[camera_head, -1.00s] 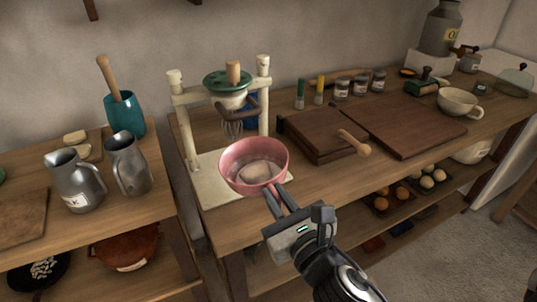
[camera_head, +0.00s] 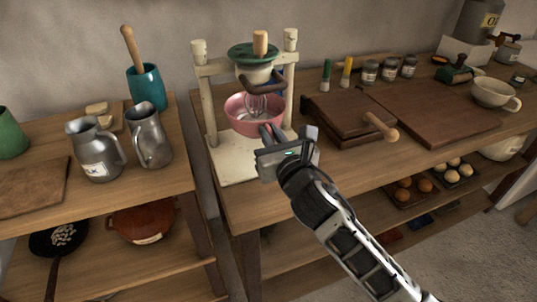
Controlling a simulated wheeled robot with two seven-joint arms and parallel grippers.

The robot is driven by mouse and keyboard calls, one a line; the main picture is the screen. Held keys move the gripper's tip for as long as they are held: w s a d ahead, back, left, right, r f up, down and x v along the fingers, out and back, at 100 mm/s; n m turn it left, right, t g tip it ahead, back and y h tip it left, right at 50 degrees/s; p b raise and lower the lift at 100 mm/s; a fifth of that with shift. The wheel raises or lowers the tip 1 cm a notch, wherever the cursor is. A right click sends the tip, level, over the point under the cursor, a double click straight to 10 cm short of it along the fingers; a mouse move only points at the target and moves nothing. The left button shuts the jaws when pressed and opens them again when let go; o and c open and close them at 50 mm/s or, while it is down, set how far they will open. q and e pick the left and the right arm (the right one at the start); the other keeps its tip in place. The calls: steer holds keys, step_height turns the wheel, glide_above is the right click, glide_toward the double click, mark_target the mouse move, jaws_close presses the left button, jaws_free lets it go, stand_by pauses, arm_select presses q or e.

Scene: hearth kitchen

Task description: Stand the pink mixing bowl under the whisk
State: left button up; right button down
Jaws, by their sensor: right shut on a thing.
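The pink mixing bowl (camera_head: 237,119) is upright between the posts of the cream mixing stand (camera_head: 201,88). It is over the stand's pale base board (camera_head: 228,165); I cannot tell if it touches the board. The wire whisk (camera_head: 256,106) hangs from the stand's green-topped head, and its lower end is inside the bowl's outline. My right gripper (camera_head: 272,136) is shut on the near rim of the bowl. My left gripper is not in view.
A wooden box with a handle (camera_head: 345,118) and a large board (camera_head: 435,118) lie right of the stand. Two metal jugs (camera_head: 95,150) and a teal crock (camera_head: 147,88) stand on the left table. A gap separates the two tables. Jars (camera_head: 389,69) line the back.

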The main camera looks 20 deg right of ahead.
steer(key=shift+f+b, duration=0.6)
steer(key=shift+f, duration=1.7)
steer(key=shift+f, duration=0.1)
steer(key=c, duration=1.9)
jaws_free()
steer(key=shift+f, duration=0.2)
steer(key=o, duration=0.4)
